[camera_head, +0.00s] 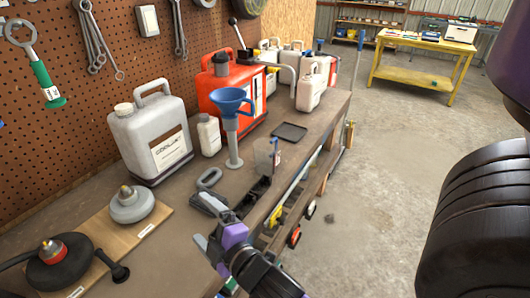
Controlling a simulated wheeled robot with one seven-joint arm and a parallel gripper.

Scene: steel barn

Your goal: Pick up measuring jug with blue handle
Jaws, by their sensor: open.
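A clear, see-through jug (265,156) stands upright near the front edge of the workbench, right of the blue funnel.
A blue funnel (230,102) stands close left of the jug. Behind are a small white bottle (208,136), a grey-white jerrycan (152,138) and a red canister (219,92). A flat black tray (289,132) lies beyond the jug. The floor right of the bench is largely clear.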

